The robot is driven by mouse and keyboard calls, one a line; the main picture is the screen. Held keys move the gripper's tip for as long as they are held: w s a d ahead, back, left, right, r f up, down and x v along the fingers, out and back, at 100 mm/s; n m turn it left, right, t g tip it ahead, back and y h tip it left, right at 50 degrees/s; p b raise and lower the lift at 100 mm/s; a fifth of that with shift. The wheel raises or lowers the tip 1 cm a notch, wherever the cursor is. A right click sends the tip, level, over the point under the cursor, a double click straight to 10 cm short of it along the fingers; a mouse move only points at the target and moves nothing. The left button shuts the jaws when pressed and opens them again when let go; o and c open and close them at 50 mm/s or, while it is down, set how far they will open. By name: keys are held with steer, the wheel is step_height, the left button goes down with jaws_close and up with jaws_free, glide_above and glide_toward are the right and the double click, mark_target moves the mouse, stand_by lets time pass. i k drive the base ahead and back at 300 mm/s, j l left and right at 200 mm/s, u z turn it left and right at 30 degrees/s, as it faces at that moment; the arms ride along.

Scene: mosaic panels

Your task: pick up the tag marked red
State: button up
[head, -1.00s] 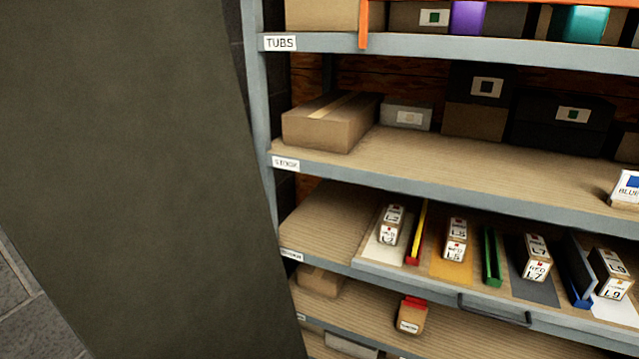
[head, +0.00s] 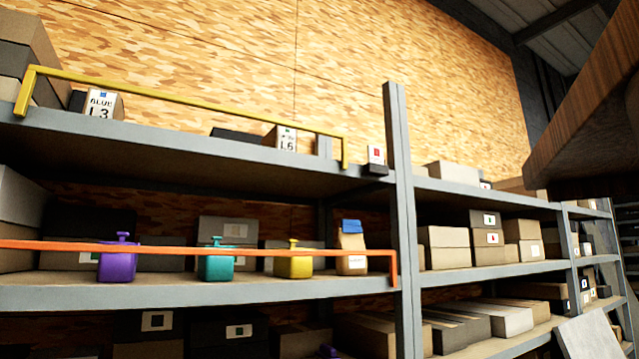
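A small white tag with a red mark (head: 376,154) stands upright in a dark holder (head: 376,170) at the right end of the top shelf (head: 200,155), beside the grey post. It is just right of the end of the yellow rail. My gripper is not in view, so its opening and its distance from the tag cannot be told.
A yellow rail (head: 185,102) fronts boxes marked BLUE L3 (head: 100,105) and L6 (head: 286,139). An orange rail (head: 200,248) fronts purple (head: 117,262), teal (head: 216,263) and yellow (head: 293,262) tubs. A grey post (head: 398,200) stands between bays. A brown wooden-looking shape (head: 585,120) blocks the upper right.

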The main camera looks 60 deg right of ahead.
mark_target(374, 154)
steer(key=z, duration=0.4)
steer(key=j+z, duration=0.1)
steer(key=z, duration=0.3)
steer(key=j+z, duration=0.1)
steer(key=z, duration=0.7)
